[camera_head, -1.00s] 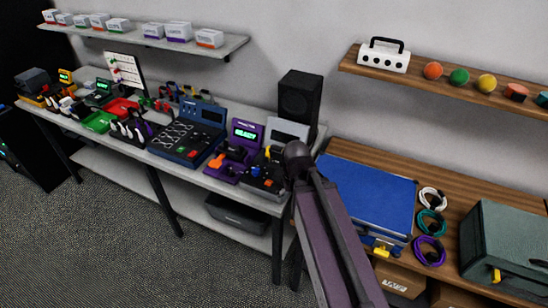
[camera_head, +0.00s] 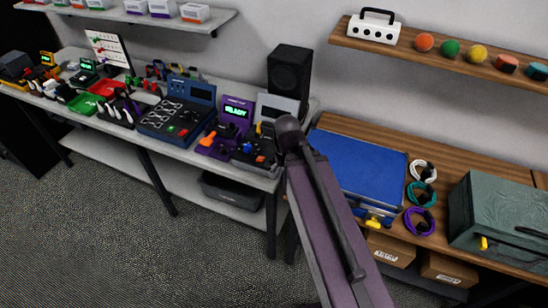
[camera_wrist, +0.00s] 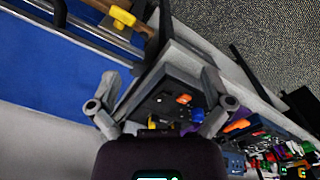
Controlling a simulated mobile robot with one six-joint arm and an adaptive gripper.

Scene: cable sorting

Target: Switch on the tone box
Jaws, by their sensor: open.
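No label reading tone box is legible, so I cannot tell for sure which device it is. One candidate is the dark box (camera_head: 252,160) with blue, yellow and orange parts at the bench's right end, partly hidden by my arm. What looks like the same dark box (camera_wrist: 160,92) shows in the wrist view with an orange part and a yellow part on top. Beside it stands a purple unit (camera_head: 238,104) with a lit green READY display. My gripper (camera_wrist: 164,106) is open and empty, its fingers on either side of the dark box in the picture; contact cannot be seen.
A black speaker (camera_head: 289,75) stands behind the bench's right end. A large blue case (camera_head: 360,172) lies on the wooden bench (camera_head: 450,160) to the right, with cable coils (camera_head: 420,195) and a green toolbox (camera_head: 500,220) beyond. A dark blue console (camera_head: 178,118) stands further left.

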